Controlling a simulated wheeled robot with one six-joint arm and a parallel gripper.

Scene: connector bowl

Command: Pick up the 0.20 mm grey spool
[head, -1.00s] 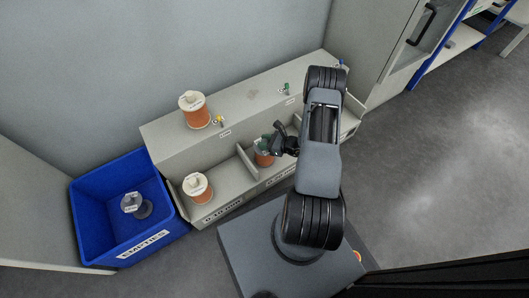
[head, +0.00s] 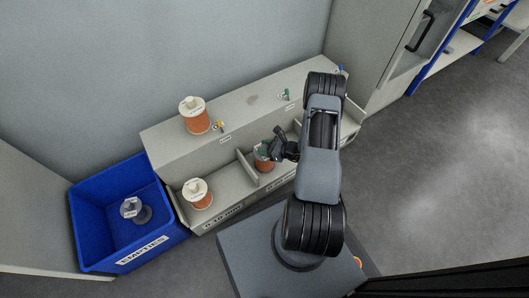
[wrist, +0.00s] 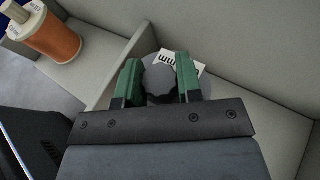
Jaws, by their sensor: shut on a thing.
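My gripper (head: 268,148) is over the spool from above. In the wrist view its two green fingers (wrist: 160,73) are shut on the knob, one on each side. The size figure on the label is hidden, and I cannot tell whether the spool is lifted off the shelf.
A white-topped copper spool (head: 197,193) stands in the left compartment, behind a divider (head: 247,166). Another white-topped spool (head: 194,115) stands on the upper ledge. A blue EMPTIES bin (head: 95,240) at left holds a grey empty spool (head: 135,210). A wall is behind.

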